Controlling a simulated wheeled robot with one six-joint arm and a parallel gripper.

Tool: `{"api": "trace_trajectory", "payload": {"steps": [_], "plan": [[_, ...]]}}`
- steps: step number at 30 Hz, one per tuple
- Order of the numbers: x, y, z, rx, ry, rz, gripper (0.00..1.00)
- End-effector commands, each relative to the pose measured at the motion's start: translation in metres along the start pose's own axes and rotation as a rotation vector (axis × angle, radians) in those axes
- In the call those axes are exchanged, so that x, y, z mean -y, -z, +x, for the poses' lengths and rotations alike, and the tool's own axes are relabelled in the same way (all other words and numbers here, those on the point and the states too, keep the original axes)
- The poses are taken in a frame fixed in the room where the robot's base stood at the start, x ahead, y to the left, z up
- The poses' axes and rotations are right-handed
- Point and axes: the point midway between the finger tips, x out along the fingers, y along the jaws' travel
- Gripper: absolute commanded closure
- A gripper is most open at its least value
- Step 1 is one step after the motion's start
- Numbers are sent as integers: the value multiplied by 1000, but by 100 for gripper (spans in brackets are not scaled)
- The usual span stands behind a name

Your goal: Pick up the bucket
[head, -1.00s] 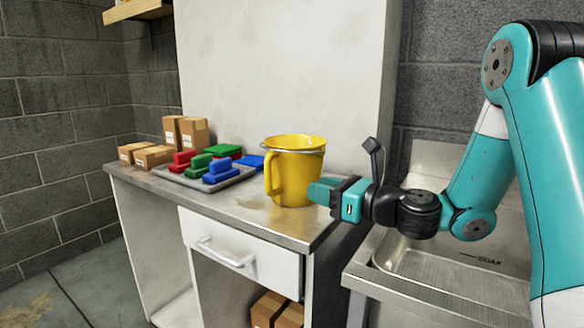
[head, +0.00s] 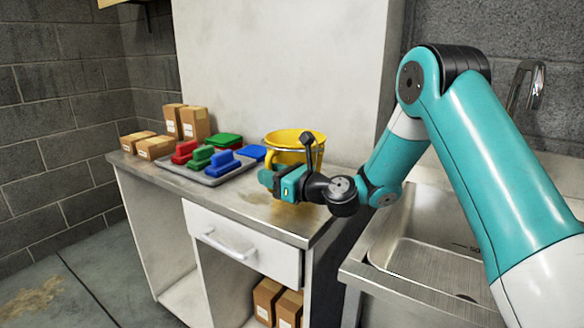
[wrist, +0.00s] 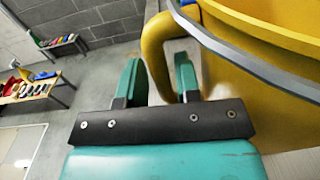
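The yellow bucket (head: 292,154) stands upright on the metal counter, near its right end. It has a grey wire bail around its rim. My gripper (head: 267,182) is in front of the bucket and covers its lower part in the head view. In the wrist view the bucket (wrist: 245,85) fills the right side, with its yellow side handle (wrist: 157,55) curving down. My gripper (wrist: 158,68) is open there, with one teal finger on each side of the handle in the picture. A gap shows around the handle; I cannot tell whether either finger touches it.
A grey tray (head: 212,181) with red, green and blue pads lies left of the bucket on the counter (head: 230,204). Cardboard boxes (head: 195,123) stand at the back left. A white panel rises behind. A steel sink (head: 430,262) is to the right.

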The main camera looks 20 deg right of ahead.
Motion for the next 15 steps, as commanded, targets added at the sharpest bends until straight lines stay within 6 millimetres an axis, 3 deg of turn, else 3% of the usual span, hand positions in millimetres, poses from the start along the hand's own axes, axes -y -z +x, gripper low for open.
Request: {"api": "trace_trajectory", "payload": {"steps": [5,6,10,15], "plan": [[0,0,0,-1,1,1,69],[0,0,0,-1,1,0,71],[0,0,0,0,1,1,100],[0,1,0,-1,0,2,100]]}}
